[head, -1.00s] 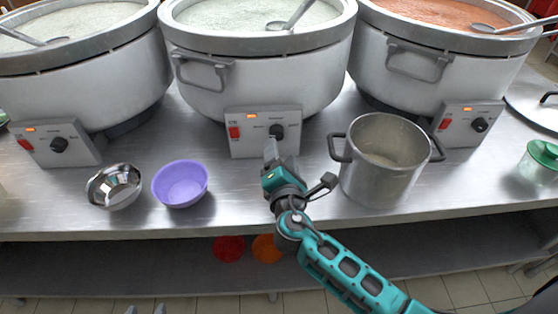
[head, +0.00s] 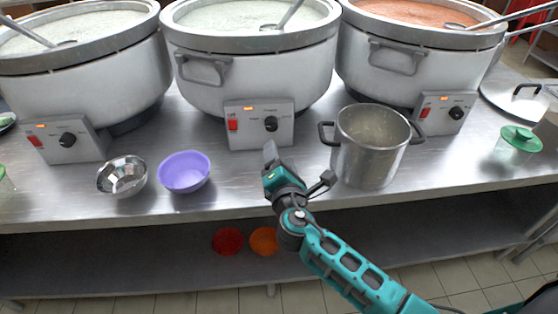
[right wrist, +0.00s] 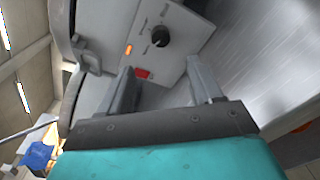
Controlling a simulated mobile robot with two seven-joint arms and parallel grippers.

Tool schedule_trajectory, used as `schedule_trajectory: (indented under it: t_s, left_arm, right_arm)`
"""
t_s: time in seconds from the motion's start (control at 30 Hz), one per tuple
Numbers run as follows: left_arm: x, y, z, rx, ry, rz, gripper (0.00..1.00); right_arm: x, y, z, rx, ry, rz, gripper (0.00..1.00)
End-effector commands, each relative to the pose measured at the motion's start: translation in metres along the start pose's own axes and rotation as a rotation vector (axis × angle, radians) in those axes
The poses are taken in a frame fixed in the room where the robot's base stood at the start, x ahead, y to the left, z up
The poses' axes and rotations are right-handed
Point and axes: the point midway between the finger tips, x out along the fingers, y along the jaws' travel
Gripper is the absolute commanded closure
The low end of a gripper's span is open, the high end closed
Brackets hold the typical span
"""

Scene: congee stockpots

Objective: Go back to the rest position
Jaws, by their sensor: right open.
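My right gripper (head: 270,152) is over the front part of the steel counter (head: 240,178), just in front of the middle stockpot's control box (head: 259,122). In the right wrist view its two fingers (right wrist: 160,88) are apart with nothing between them. The control box (right wrist: 172,40) with its black knob and red switch shows beyond the fingers. My left gripper is not in view.
Three large stockpots (head: 250,75) stand along the back. A steel pot (head: 368,160) is right of my gripper; a purple bowl (head: 184,172) and a metal bowl (head: 122,176) are left. Red and orange bowls (head: 228,241) sit on the lower shelf.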

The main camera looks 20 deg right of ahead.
Motion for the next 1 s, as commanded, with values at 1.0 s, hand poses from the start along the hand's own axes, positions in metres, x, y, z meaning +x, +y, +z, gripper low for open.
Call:
schedule_trajectory:
  t_s: [1.0]
  left_arm:
    - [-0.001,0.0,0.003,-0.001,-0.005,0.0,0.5]
  right_arm:
    - [-0.149,-0.108,0.029,1.174,-0.172,-0.794,0.36]
